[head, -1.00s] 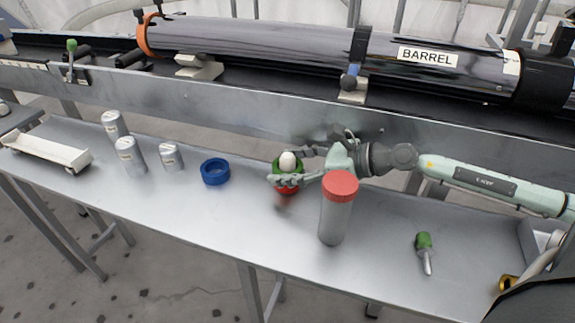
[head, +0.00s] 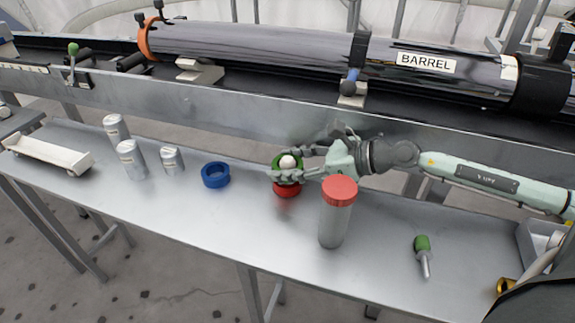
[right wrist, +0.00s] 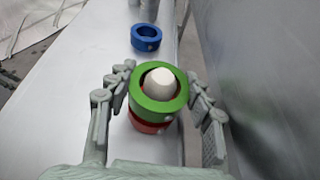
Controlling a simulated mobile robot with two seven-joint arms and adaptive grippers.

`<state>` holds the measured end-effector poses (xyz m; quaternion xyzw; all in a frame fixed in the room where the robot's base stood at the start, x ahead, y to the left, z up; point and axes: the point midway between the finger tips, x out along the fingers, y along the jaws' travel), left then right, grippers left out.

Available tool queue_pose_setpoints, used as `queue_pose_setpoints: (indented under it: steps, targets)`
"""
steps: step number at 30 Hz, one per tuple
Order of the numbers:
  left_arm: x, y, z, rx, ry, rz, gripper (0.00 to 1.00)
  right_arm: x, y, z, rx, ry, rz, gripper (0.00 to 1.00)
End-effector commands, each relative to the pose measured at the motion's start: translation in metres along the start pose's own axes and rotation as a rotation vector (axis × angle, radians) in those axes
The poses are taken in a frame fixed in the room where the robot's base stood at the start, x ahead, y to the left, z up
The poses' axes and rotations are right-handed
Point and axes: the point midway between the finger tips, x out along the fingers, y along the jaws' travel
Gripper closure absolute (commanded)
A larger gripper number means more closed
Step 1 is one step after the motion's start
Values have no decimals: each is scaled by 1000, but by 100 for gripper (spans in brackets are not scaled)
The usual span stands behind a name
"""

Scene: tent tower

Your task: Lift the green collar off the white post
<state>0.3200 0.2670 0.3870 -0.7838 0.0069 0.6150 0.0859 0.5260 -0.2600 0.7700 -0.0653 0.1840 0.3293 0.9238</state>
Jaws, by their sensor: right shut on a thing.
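The green collar (head: 276,161) is a thick ring around the top of the white post (head: 288,162). The post's rounded white tip also shows inside the collar in the right wrist view (right wrist: 160,81). A red collar (head: 287,191) sits below the green one around the same post; the rest of the post is hidden. My right gripper (head: 287,164) reaches in from the right and is shut on the green collar (right wrist: 150,102), with one finger on each side in the right wrist view. My left gripper is not in view.
A grey canister with a red lid (head: 338,192) stands close in front of my right wrist. A blue ring (head: 216,175) lies left of the post, with several grey cans (head: 131,160) farther left. A green-handled tool (head: 422,244) lies at right. The barrel (head: 280,45) runs behind the bench.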

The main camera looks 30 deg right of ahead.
Motion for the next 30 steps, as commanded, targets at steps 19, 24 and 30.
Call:
queue_pose_setpoints:
  steps: [19,24,30]
  targets:
    - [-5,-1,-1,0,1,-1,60,-13,0,30,-2,-1,1,79]
    - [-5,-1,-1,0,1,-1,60,-16,0,39,-3,-1,-1,79]
    - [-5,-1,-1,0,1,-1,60,-20,0,48,-2,-1,0,79]
